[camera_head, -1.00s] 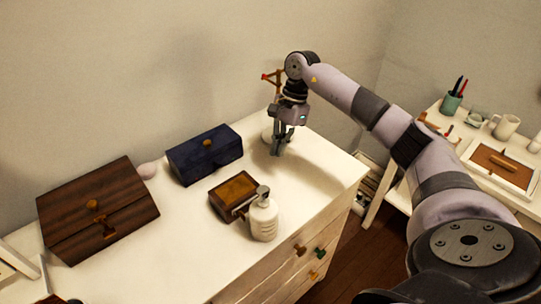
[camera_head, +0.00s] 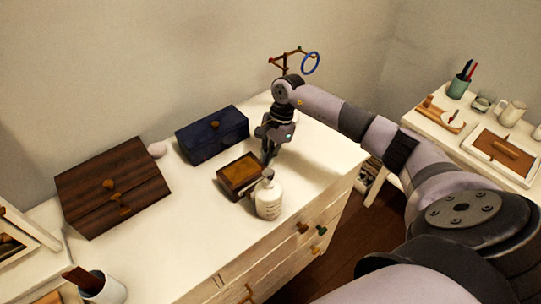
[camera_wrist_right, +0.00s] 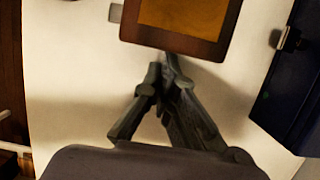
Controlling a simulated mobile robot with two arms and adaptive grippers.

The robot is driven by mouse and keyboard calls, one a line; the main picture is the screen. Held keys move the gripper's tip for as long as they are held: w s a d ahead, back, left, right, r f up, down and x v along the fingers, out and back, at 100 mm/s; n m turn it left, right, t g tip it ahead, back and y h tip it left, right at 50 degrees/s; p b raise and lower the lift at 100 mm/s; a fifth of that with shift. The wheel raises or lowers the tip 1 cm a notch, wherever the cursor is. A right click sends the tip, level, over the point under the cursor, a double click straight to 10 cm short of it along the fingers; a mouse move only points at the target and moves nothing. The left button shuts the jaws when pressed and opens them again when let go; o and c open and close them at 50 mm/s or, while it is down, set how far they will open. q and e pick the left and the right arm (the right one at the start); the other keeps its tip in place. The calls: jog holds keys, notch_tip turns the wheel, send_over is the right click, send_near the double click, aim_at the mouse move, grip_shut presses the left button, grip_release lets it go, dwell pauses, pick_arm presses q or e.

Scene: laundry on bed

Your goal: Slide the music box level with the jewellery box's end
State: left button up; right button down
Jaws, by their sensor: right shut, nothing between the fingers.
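The music box (camera_head: 239,176), a small brown box with an amber lid, lies on the white dresser top. It also fills the top of the right wrist view (camera_wrist_right: 182,40), with a small grey crank-like part at its left. A dark blue box (camera_head: 212,136) with a clasp, apparently the jewellery box, lies behind it; its side shows in the right wrist view (camera_wrist_right: 292,95). My right gripper (camera_head: 267,160) is shut and empty, low beside the music box's right end. Its fingertips (camera_wrist_right: 163,62) are close to that end; I cannot tell whether they touch. My left gripper is out of view.
A white pump bottle (camera_head: 268,197) stands close in front of the music box. A large dark wooden box (camera_head: 112,190) and a pale round item (camera_head: 157,149) are to the left. A stand with a blue ring (camera_head: 310,63) rises behind my right wrist. The dresser top (camera_head: 325,155) is clear at right.

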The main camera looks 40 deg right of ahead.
aim_at(243, 177)
jog(key=a+b, duration=0.2)
jog(key=a, duration=0.3)
jog(key=s+a+b, duration=0.1)
jog(key=a+b, duration=0.1)
jog(key=a, duration=0.4)
jog(key=a+b, duration=0.1)
jog(key=a, duration=0.5)
jog(key=shift+s+f+b, duration=0.1)
jog(key=shift+s+b, duration=0.05)
jog(key=shift+b, duration=0.25)
jog(key=shift+a, duration=0.25)
jog(key=shift+d, duration=0.1)
